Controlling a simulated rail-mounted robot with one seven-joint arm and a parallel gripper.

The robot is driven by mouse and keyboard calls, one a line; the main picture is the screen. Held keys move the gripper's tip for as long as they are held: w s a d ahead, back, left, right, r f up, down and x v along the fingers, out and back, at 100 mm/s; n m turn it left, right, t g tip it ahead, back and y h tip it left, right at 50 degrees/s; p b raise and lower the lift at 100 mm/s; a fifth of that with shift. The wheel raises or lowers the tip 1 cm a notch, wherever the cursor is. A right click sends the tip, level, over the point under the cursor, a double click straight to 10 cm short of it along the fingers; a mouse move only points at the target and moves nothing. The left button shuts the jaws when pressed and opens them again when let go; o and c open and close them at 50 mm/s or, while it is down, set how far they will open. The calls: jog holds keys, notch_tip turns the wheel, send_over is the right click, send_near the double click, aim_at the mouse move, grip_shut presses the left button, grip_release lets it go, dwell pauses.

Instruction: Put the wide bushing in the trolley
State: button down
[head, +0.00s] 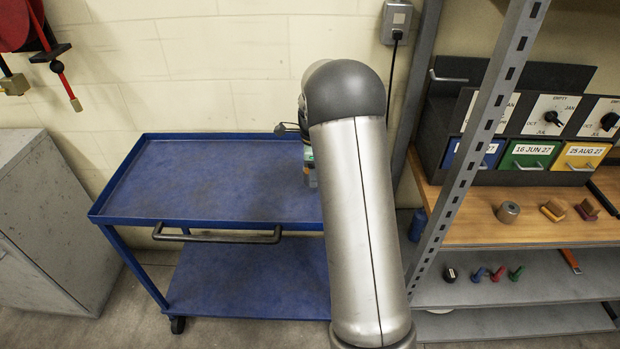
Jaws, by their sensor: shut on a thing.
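The blue trolley (215,180) stands against the wall, with an empty-looking top tray and a lower shelf. My gripper (311,181) shows only in part at the left edge of my arm, over the right end of the top tray. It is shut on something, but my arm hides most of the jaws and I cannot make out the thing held. A short grey-brown bushing (508,212) with a hole stands on the wooden bench top at the right. I cannot tell whether the wide bushing is this one or the thing in my jaws.
A rack post (470,150) stands between trolley and bench. Dated drawers (529,153) and small blocks (552,210) are on the bench. Several coloured pegs (497,274) are on the shelf below. A grey cabinet (50,215) is at the left. Most of the tray is clear.

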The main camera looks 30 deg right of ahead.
jog(key=shift+w+a+f, duration=0.2)
jog(key=shift+w+f, duration=0.3)
jog(key=shift+f, duration=1.55)
jog(key=shift+f, duration=0.1)
jog(key=c, duration=0.5)
grip_release()
jog(key=shift+f, duration=0.15)
